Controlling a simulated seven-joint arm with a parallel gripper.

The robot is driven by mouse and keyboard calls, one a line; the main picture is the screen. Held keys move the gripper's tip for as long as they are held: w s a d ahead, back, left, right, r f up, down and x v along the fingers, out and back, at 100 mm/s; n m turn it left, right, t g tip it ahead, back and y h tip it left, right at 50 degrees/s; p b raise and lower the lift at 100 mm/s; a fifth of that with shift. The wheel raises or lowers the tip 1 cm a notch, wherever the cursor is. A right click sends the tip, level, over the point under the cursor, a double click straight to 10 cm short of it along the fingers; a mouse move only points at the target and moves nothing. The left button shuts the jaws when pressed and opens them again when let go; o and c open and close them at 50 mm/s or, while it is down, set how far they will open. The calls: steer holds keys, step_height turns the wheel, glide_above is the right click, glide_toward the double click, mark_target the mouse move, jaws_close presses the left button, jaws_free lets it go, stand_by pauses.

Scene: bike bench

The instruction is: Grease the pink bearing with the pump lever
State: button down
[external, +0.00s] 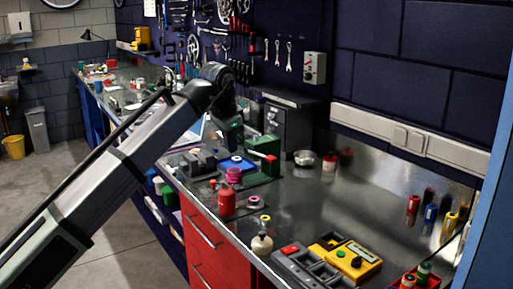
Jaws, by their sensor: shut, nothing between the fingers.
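A pink ring-shaped part (255,202) lies flat on the metal bench near its front edge. A second pink round part (233,175) stands farther back, in front of a blue plate (237,163); I cannot tell which of the two is the bearing. A green block-like device (263,158) with a red piece (270,158) stands right of the blue plate; whether this is the pump and its lever is unclear. My gripper (231,147) is above the back of the blue plate, dark and small in view. It is shut and empty, and its fingertips are hard to make out.
A red bottle (227,203) and a cream bottle (262,243) stand along the front edge. The bench's right middle is clear.

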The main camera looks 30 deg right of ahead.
stand_by(0.4)
steer(key=w+g, duration=0.1)
steer(key=w+r+g, duration=0.1)
steer(key=w+g, duration=0.1)
steer(key=shift+w+r+n, duration=0.25)
steer(key=shift+r+n, duration=0.05)
steer(key=shift+r, duration=0.05)
stand_by(0.4)
glide_above(240, 186)
steer(key=a, duration=0.1)
steer(key=f, duration=1.1)
steer(key=shift+w+a+f, duration=0.15)
steer(key=shift+w+f, duration=0.05)
steer(key=shift+f, duration=0.05)
steer(key=shift+s+f, duration=0.1)
steer(key=shift+f, duration=0.95)
